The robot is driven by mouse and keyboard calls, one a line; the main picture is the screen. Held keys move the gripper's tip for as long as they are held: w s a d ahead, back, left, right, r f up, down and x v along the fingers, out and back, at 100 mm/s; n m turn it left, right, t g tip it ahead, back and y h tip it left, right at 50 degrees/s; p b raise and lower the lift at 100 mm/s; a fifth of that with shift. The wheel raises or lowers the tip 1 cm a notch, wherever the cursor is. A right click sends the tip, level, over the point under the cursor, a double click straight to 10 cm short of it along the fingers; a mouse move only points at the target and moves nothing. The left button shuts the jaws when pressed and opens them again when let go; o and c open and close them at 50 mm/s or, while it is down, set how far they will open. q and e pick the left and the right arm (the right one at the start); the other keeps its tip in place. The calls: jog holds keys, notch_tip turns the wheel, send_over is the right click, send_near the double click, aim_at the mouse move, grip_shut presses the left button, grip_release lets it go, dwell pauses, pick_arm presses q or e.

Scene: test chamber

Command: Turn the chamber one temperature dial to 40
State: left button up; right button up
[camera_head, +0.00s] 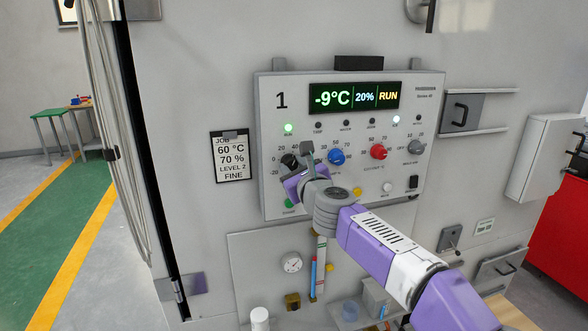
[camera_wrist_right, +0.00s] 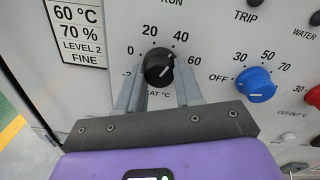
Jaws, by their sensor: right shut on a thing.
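The chamber one control panel (camera_head: 268,130) carries a "1" and a display (camera_head: 354,97) reading -9°C, 20% and RUN. Its black temperature dial (camera_wrist_right: 158,68) sits at the panel's left, with a scale marked from below 0 through 20 and 40 to 60; it also shows in the head view (camera_head: 288,161), partly covered by my gripper. My right gripper (camera_wrist_right: 160,82) has one finger on each side of the dial and is shut on it. A pale pointer mark shows on the dial's face, toward the upper right, but its exact reading is unclear. My left gripper is not in view.
A blue knob (camera_head: 336,157), a red knob (camera_head: 379,152) and a grey knob (camera_head: 416,147) stand to the right of the dial. A job card (camera_head: 231,158) hangs left of the panel. Drawer handles and a red cabinet (camera_head: 566,235) are farther right.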

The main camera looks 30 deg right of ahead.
jog(key=o, duration=1)
jog(key=shift+o, duration=0.2)
jog(key=s+a, duration=0.1)
jog(key=s, duration=0.6)
jog(key=shift+s+a, duration=0.2)
jog(key=shift+a, duration=0.05)
jog(key=shift+r, duration=0.1)
